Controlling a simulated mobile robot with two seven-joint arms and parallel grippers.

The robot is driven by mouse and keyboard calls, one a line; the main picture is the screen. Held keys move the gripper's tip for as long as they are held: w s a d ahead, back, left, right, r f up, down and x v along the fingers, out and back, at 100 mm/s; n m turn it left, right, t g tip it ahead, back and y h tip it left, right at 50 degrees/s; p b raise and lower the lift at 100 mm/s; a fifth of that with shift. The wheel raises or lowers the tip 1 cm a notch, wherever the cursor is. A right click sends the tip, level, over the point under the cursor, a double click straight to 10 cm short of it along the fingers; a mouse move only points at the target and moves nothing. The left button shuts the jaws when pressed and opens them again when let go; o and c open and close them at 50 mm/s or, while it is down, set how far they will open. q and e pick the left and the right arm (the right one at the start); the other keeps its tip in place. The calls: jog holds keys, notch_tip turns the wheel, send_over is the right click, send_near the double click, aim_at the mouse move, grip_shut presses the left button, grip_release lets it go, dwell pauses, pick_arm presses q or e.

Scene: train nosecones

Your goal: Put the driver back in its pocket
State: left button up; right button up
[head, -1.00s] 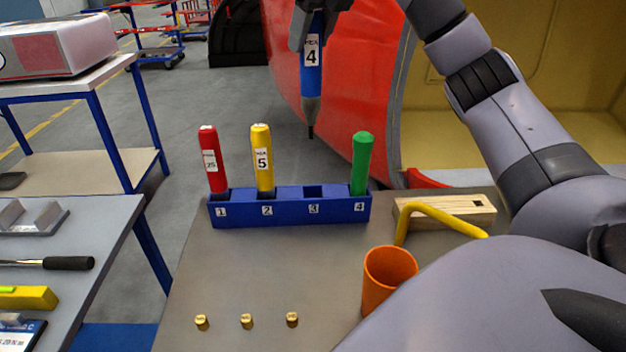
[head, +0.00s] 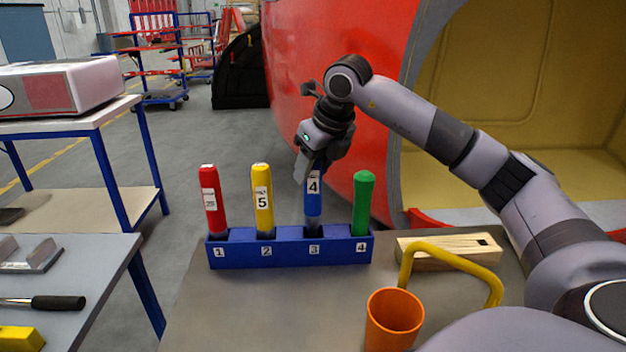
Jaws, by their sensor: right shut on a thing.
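The blue driver (head: 313,200), with a white label reading 4, stands upright at pocket 3 of the blue rack (head: 290,251). Its lower end is at or in the pocket; how deep it sits I cannot tell. My right gripper (head: 313,168) is shut on the top of its handle. A red driver (head: 210,190) stands in pocket 1, a yellow driver (head: 262,190) in pocket 2 and a green driver (head: 363,195) in pocket 4. My left gripper is not in view.
An orange cup (head: 394,318) stands in front of the rack on the right. Behind it are a wooden block (head: 440,258) and a yellow bent handle (head: 455,256). The bench (head: 260,310) is bare in front of the rack.

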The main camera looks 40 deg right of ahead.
aim_at(313, 181)
jog(key=shift+f, duration=1.3)
jog(key=shift+f, duration=0.2)
jog(key=o, duration=1.1)
jog(key=shift+r, duration=0.3)
jog(key=v, duration=1.1)
jog(key=shift+s+r, duration=0.2)
jog(key=shift+r, duration=0.15)
